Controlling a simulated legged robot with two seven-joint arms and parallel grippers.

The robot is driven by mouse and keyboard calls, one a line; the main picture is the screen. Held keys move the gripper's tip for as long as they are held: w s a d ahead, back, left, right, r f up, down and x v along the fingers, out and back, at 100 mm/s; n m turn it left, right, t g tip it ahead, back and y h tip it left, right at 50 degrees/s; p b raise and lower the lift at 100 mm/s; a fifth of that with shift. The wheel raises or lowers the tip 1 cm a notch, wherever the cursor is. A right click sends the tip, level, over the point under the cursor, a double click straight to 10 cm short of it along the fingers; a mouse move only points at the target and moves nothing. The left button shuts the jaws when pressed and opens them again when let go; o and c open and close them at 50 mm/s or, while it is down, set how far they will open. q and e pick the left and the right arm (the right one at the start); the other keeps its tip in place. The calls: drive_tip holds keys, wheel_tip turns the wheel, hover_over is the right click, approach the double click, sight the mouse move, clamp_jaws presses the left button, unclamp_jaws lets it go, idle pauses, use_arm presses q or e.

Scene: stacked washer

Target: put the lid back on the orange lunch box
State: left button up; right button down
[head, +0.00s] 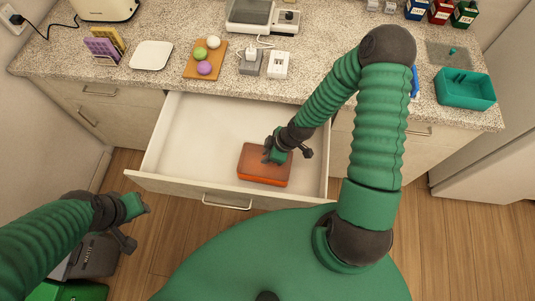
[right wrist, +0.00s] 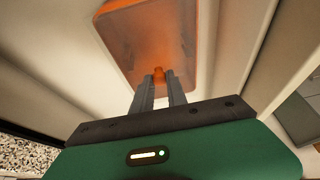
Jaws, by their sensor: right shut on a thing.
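The orange lunch box (head: 262,181) sits inside the open drawer, near its front right part. Its lid (head: 252,156), brownish with an orange rim, shows on top of the box, roughly lined up with it. Whether it is fully seated cannot be told. My right gripper (head: 278,158) is over the lid's right part. In the right wrist view its two grey fingers (right wrist: 159,88) are shut on the small orange knob of the lid (right wrist: 160,40). My left gripper (head: 138,206) hangs at the left, outside the drawer, away from the box; its jaw opening is unclear.
The white drawer (head: 190,135) is pulled out and otherwise empty. The counter (head: 330,62) above holds a white square board (head: 151,55), a wooden board with coloured balls (head: 198,72), a scale (head: 250,15) and a teal bin (head: 465,90). The drawer's walls surround the box.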

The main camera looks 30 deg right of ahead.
drive_tip(key=shift+a, duration=0.15)
idle(0.4)
drive_tip(key=c, duration=1.2)
unclamp_jaws()
drive_tip(key=shift+c, duration=0.2)
drive_tip(key=shift+o, duration=0.2)
drive_tip(key=o, duration=0.4)
drive_tip(key=shift+o, duration=0.2)
drive_tip(key=shift+r, duration=0.15)
